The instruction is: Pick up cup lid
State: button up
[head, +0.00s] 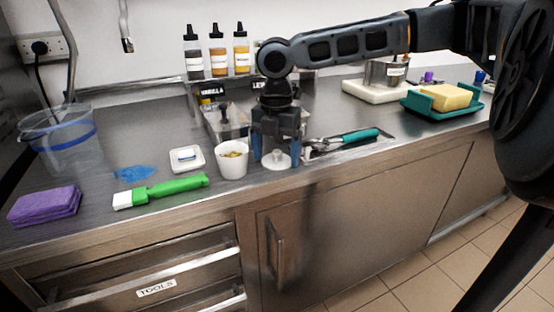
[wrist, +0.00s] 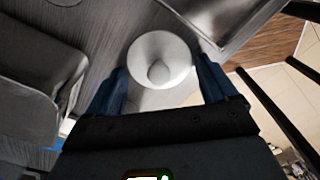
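The cup lid (head: 281,160) is a round white disc with a small knob on top. It lies flat on the steel counter near the front edge, to the right of a white cup (head: 232,160). My gripper (head: 276,158) points down over the lid, with its blue fingers open on either side. In the wrist view the lid (wrist: 159,62) lies between and just beyond the two fingertips (wrist: 160,88), with its knob facing me. I cannot tell whether the fingers touch the rim.
A green-handled brush (head: 165,190), a small white dish (head: 187,158) and a purple sponge (head: 45,205) lie to the left. A tray with a teal-handled scoop (head: 350,138) is close on the right. Labelled bottles (head: 217,52) stand behind.

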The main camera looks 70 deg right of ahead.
jog(key=c, duration=0.7)
